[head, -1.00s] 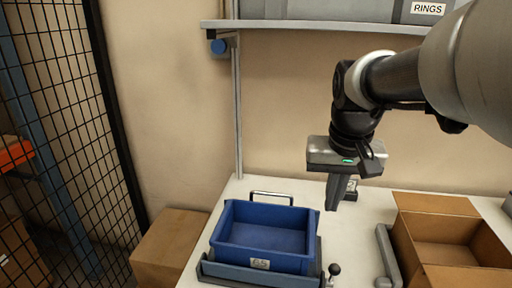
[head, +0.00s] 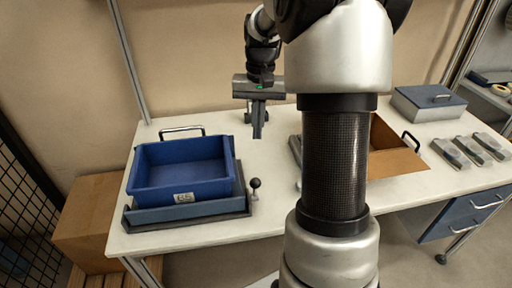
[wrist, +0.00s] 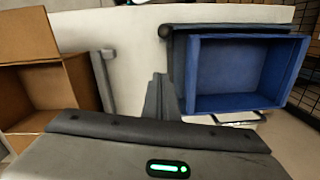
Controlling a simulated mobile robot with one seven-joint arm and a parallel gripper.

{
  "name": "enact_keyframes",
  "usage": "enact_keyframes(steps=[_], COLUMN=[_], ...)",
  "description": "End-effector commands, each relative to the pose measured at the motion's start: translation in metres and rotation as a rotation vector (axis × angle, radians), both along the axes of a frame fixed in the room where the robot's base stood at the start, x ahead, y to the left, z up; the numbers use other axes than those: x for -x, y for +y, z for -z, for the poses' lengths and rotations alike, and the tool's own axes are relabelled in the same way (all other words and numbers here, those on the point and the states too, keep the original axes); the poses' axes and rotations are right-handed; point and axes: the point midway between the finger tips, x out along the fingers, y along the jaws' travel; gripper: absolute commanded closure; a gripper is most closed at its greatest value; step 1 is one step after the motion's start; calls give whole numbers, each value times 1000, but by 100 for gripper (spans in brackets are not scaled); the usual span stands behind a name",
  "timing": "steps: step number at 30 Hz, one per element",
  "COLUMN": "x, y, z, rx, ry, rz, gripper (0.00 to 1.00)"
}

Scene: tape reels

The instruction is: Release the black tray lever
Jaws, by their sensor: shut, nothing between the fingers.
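The black lever (head: 255,183) is a short stem with a ball knob at the front right corner of the tray holder (head: 190,212). Its round black knob also shows in the wrist view (wrist: 165,31). The blue tray (head: 182,188) sits in the holder, with a label on its front; it also shows in the wrist view (wrist: 240,104). My gripper (head: 257,136) points down over the table, behind the lever and to the right of the tray. Its fingers are together and empty, apart from the lever; they also show in the wrist view (wrist: 158,98).
An open cardboard box (head: 392,160) stands to the right, partly hidden by my arm. A grey bar (wrist: 103,80) lies beside it. A grey lidded box (head: 428,103) and several small grey items are at far right. White table (head: 220,232) is bare in front of the tray.

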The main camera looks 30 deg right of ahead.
Motion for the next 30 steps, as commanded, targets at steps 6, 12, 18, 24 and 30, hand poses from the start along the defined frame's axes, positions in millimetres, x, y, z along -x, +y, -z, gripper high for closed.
enact_keyframes(steps=[6,12,18,24,30], x=[2,4,25,37,38], y=[3,5,16,23,23], z=[42,85,95,99,99], rx=[-3,-2,0,0,0], ry=[5,6,1,1,0], rz=[0,0,0,0,0], gripper=[100,100,100,100,100])
